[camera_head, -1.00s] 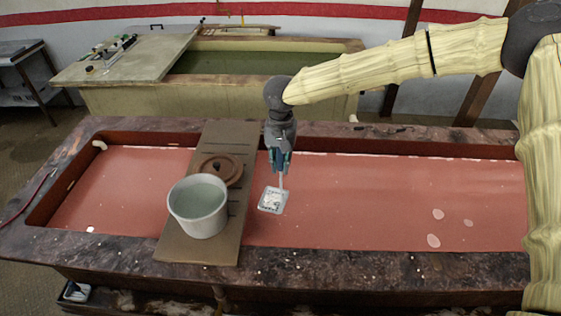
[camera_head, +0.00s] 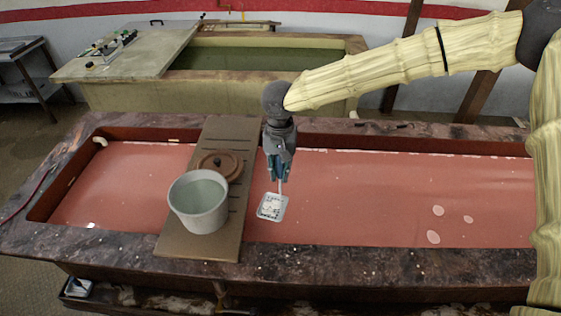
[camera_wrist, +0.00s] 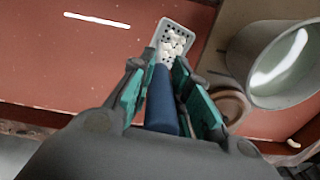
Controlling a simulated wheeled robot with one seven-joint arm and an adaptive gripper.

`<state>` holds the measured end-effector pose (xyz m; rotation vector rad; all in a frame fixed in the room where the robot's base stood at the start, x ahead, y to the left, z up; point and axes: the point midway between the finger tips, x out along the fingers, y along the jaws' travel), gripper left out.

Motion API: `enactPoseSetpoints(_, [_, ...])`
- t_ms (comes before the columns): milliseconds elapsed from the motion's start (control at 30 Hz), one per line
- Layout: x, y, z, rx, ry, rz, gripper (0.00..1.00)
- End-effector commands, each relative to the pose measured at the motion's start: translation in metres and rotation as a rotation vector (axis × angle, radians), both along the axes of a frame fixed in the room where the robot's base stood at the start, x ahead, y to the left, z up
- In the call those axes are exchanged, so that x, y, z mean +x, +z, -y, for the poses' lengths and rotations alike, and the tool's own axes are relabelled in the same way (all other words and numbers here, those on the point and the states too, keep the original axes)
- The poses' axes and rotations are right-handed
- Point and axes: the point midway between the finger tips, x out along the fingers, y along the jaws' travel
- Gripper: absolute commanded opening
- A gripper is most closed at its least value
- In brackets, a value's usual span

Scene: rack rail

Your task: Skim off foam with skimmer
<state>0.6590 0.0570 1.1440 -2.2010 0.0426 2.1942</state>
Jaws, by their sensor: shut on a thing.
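My gripper (camera_head: 279,170) is shut on the skimmer, whose blue handle (camera_wrist: 162,103) runs between the fingers in the wrist view. The skimmer's pale perforated head (camera_head: 272,207) hangs over the red liquid, just right of the board. White foam bits (camera_wrist: 175,43) lie on the head in the wrist view. Whether the head touches the liquid is hard to tell. Several pale foam patches (camera_head: 433,237) float on the red liquid (camera_head: 350,200) at the right. A small white patch (camera_head: 91,225) shows at the far left.
A grey-white bucket (camera_head: 198,213) with greenish liquid stands on a brown board (camera_head: 226,133) across the vat. A round brown lid (camera_head: 232,163) lies behind it. The vat's dark stone rim (camera_head: 350,262) surrounds the liquid. A second vat (camera_head: 225,100) stands behind.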

Motion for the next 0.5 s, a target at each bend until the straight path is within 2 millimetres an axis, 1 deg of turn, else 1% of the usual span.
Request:
enactPoseSetpoints(100, [-0.014, 0.001, 0.001, 0.0, 0.001, -0.001, 0.0])
enactPoseSetpoints(500, [-0.059, 0.0, 0.002, 0.0, 0.002, -0.001, 0.0])
